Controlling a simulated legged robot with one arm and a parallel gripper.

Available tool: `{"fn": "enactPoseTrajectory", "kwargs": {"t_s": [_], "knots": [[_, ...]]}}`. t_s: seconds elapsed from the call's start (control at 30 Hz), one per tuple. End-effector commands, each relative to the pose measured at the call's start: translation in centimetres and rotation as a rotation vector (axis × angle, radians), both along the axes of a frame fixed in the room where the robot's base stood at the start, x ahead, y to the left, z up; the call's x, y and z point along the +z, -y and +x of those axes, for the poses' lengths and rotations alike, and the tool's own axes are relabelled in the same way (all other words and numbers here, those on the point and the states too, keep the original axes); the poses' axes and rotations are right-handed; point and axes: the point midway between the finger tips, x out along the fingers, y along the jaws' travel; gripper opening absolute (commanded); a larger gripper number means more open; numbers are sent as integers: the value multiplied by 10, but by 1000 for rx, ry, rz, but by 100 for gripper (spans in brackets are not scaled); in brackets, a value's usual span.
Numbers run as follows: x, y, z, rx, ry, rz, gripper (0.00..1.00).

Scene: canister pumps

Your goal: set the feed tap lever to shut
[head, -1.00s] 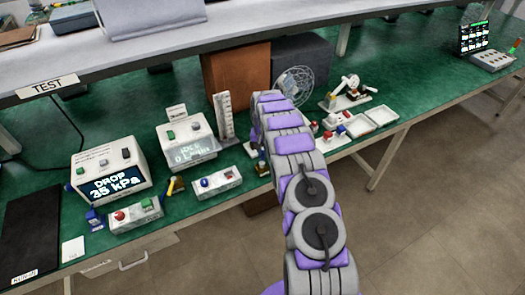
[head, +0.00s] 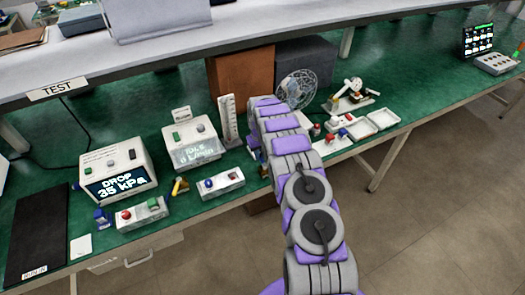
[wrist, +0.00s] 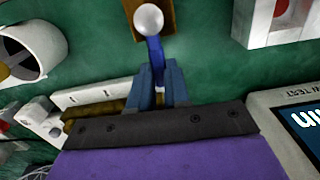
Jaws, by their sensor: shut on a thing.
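In the wrist view, my gripper (wrist: 160,88) is shut on a slim blue lever (wrist: 154,50), which comes out from between the blue-grey fingertips. A round white knob (wrist: 148,20) shows at the lever's far end, in front of a brass-coloured piece (wrist: 134,8). More brass-coloured metal (wrist: 95,117) shows beside the fingers on the left. The lever's lower part is hidden by the fingers. In the head view my arm covers most of the gripper and the tap; only a small blue and brass bit (head: 263,170) shows beside the arm.
In the wrist view, a white cylinder (wrist: 35,48) lies left and a display box (wrist: 298,130) stands close at right. In the head view, a white button box (head: 221,183), a yellow piece (head: 180,186) and a "DROP 35 kPa" box (head: 118,165) stand left on the green bench.

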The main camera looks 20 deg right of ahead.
Motion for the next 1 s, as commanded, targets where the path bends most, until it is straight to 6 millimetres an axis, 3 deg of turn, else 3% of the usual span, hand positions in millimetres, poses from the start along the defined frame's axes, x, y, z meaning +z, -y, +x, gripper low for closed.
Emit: {"fn": "enactPoseTrajectory", "kwargs": {"t_s": [0.5, 1.0], "knots": [[2, -21, -6, 422, -2, 1, 0], [1, -27, -9, 568, 0, 0, 0]]}}
